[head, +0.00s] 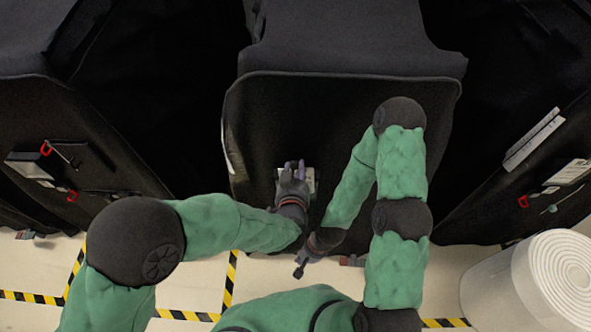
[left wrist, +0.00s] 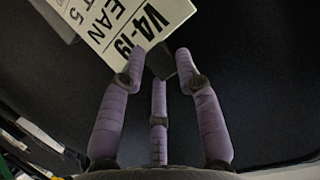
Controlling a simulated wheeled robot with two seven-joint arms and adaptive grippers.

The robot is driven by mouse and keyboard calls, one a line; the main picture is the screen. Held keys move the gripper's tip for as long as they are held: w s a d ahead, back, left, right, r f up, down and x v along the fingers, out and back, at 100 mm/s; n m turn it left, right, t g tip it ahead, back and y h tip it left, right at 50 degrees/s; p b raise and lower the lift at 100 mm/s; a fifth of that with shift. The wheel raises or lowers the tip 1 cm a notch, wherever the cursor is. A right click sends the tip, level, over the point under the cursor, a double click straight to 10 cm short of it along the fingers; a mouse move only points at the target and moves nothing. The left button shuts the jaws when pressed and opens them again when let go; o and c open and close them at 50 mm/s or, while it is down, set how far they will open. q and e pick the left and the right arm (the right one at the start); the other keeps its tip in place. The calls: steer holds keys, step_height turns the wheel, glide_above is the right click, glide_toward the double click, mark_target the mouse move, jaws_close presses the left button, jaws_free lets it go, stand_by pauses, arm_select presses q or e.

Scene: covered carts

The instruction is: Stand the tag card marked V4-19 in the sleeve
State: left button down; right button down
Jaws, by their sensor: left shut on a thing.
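The tag card marked V4-19 (left wrist: 126,28) is white with black print, tilted across the top of the left wrist view. My left gripper (left wrist: 158,68) is shut on it, with its purple fingers at the card's lower corner. In the head view my left gripper (head: 293,168) is in front of the middle black-covered cart (head: 345,115). A pale piece (head: 310,180) shows just behind its fingers; I cannot tell whether this is the card or the sleeve. Another pale edge (left wrist: 52,16) lies behind the card in the wrist view. My right gripper (head: 300,268) hangs lower, its fingers too small to read.
The right cart carries pale strips (head: 533,138), a pale card or holder (head: 570,172) and a red hook (head: 523,201). The left cart has a pale holder (head: 28,168) and red-handled items (head: 46,148).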

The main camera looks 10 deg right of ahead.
arm_select(q)
steer(key=shift+f+b, duration=0.55)
steer(key=shift+f, duration=0.2)
steer(key=c, duration=0.8)
jaws_free()
steer(key=shift+s+r, duration=0.1)
steer(key=shift+s, duration=0.05)
steer(key=v, duration=1.1)
steer(key=shift+s, duration=0.3)
steer(key=shift+a, duration=0.2)
